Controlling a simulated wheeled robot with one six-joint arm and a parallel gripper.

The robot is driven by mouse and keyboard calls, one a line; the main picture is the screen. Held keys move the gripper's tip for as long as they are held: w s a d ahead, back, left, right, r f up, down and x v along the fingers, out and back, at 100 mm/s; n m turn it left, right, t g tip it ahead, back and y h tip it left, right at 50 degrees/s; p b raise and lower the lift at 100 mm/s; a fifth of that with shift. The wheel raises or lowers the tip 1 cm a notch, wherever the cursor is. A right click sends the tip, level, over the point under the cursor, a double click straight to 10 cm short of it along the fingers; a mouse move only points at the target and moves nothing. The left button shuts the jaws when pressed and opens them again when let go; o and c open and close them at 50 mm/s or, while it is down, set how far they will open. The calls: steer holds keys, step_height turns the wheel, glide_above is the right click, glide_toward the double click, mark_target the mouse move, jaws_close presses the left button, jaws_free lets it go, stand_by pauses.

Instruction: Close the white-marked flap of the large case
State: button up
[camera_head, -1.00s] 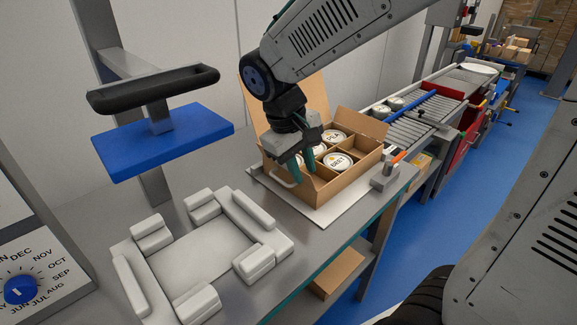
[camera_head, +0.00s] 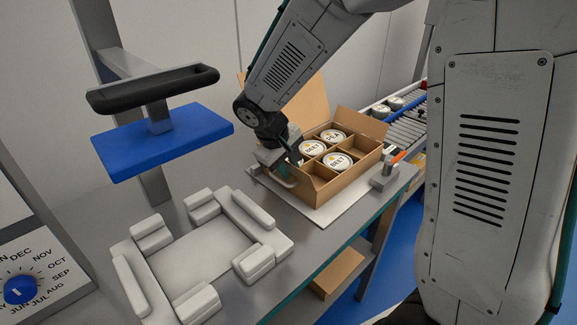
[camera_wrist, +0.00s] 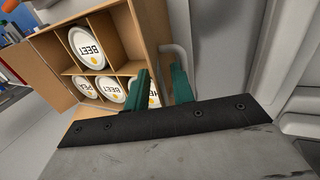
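The large case (camera_head: 345,183) is an open cardboard box with dividers, standing on a white board on the bench. A tall flap (camera_head: 306,97) stands up at its back and another (camera_head: 360,123) slants outward at the right. In the wrist view, flaps show at the left (camera_wrist: 45,72) and upper right (camera_wrist: 155,22). I cannot make out a white mark on any flap. Round white-lidded tubs (camera_head: 338,161) sit inside. My gripper (camera_head: 288,168) is at the case's left side; in the wrist view its green fingers (camera_wrist: 160,85) are apart, with no flap visibly gripped between them.
A pale bent handle (camera_wrist: 178,52) shows beside the fingers. A white padded insert (camera_head: 200,250) lies on the bench at front left. A blue block with a black handle (camera_head: 160,135) is at upper left. A small grey fixture (camera_head: 385,178) stands right of the case, before a roller conveyor (camera_head: 400,125).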

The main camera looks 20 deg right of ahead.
mark_target(293, 175)
jaws_close()
steer(key=shift+d, duration=0.15)
steer(key=y, duration=0.1)
steer(key=g+y, duration=0.1)
steer(key=d+y, duration=0.1)
steer(key=shift+w+d+r+y, duration=0.1)
steer(key=shift+w+r+y, duration=0.05)
steer(key=shift+w+y, duration=0.15)
steer(key=y, duration=0.1)
steer(key=d+g+y, duration=0.1)
steer(key=y, duration=0.1)
steer(key=shift+w+d+g, duration=0.1)
steer(key=shift+w+g, duration=0.05)
steer(key=shift+g, duration=0.15)
steer(key=y, duration=0.2)
steer(key=d+f+g+y, duration=0.1)
steer(key=y, duration=0.1)
steer(key=shift+w+d+y, duration=0.15)
steer(key=shift+w+y, duration=0.05)
steer(key=shift+y, duration=0.2)
steer(key=shift+w+d+f+g+y, duration=0.1)
steer(key=shift+d+f+g+y, duration=0.15)
steer(key=shift+g+y, duration=0.5)
steer(key=shift+w+d+f+g+y, duration=0.15)
steer(key=shift+f+g+y, duration=0.15)
steer(key=shift+y, duration=0.85)
steer(key=shift+s, duration=0.1)
